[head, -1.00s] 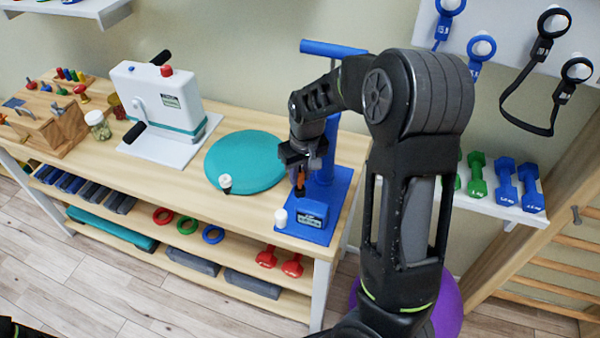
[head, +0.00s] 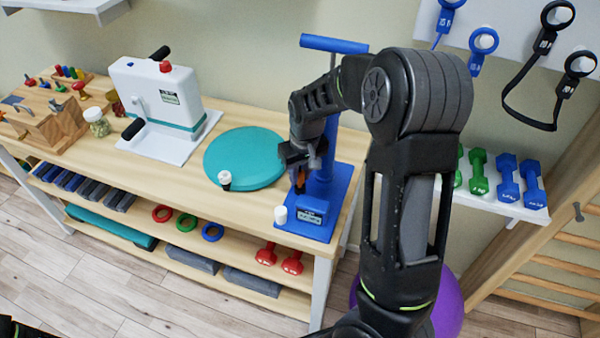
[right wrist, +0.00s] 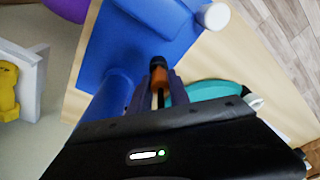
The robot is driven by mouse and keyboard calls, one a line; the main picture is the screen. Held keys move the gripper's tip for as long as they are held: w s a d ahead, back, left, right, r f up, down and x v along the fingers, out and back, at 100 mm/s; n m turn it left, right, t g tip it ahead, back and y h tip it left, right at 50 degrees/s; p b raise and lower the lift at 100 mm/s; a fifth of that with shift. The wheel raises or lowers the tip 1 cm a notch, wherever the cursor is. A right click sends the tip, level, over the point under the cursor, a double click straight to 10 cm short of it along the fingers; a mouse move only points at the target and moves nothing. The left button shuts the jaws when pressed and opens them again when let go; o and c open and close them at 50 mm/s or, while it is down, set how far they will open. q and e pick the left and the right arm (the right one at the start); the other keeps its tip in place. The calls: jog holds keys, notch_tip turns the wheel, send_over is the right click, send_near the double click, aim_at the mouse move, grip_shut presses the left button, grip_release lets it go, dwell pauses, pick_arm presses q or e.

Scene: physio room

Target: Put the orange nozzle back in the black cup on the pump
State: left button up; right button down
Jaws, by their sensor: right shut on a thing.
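The blue pump (head: 322,188) stands at the right end of the wooden table, with a tall handle and a blue base. My right gripper (head: 299,172) points down over the base and is shut on the orange nozzle (head: 300,182). In the right wrist view the orange nozzle (right wrist: 159,76) sits between the fingers. A dark round piece (right wrist: 157,62) at its far end looks like the black cup; I cannot tell how deep the nozzle is in it. In the head view the gauge block hides the nozzle's lower end. My left gripper is not in view.
A white cylinder (head: 281,214) stands at the pump base's front left corner. A teal disc (head: 243,158) lies left of the pump, with a small black-and-white item (head: 225,179) at its edge. A white crank machine (head: 157,98) stands farther left.

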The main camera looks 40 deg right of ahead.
jog(key=shift+f+b, duration=0.3)
jog(key=shift+f, duration=0.1)
jog(key=c, duration=1.1)
grip_release()
jog(key=shift+c, duration=0.2)
jog(key=shift+r, duration=0.1)
jog(key=shift+r+p, duration=2.7)
jog(key=shift+r, duration=0.8)
